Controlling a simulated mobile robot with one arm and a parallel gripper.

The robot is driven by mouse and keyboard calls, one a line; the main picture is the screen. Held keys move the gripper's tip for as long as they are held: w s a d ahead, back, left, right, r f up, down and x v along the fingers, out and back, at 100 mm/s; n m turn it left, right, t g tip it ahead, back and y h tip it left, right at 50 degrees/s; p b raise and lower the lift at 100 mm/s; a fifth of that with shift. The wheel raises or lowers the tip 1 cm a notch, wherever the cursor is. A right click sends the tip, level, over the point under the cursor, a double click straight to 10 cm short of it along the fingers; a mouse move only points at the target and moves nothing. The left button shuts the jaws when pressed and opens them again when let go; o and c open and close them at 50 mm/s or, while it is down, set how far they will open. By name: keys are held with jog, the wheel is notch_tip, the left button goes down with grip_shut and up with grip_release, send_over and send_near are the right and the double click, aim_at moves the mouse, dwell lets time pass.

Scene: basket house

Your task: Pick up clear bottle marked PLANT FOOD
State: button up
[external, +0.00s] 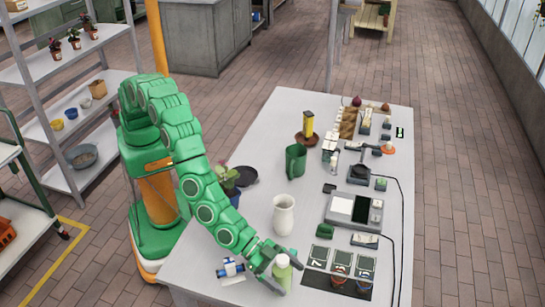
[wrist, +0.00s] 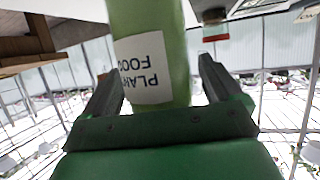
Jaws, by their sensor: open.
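The plant food bottle (external: 283,275) stands upright near the front edge of the table; it looks pale green with a light cap. In the wrist view the bottle (wrist: 150,30) fills the upper middle, and its white label reads PLANT FOOD upside down. My gripper (external: 272,265) reaches down to the bottle in the external view. In the wrist view my gripper (wrist: 160,88) is open, with one finger on each side of the bottle. A gap shows by the right finger; whether the left finger touches the bottle is unclear. The bottle's far side is hidden.
A white vase (external: 284,215) and a small blue-and-white object (external: 230,268) stand close to my arm. Dark cards (external: 320,258) and small pots (external: 338,277) lie to the right.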

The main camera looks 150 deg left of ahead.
aim_at(291, 272)
jog(key=shift+w+a, duration=0.15)
jog(key=shift+w, duration=0.1)
jog(key=c, duration=1.2)
jog(key=shift+c, duration=0.2)
jog(key=shift+r, duration=0.35)
notch_tip(291, 272, up, 2)
jog(key=shift+r, duration=0.15)
jog(key=s+d+r, duration=0.1)
jog(key=s+r, duration=0.2)
jog(key=s, duration=0.1)
jog(key=s+d+r, duration=0.1)
jog(key=s+r, duration=0.2)
jog(key=s, duration=0.2)
jog(key=s+d+r, duration=0.1)
jog(key=s+r, duration=0.3)
jog(key=shift+s, duration=0.3)
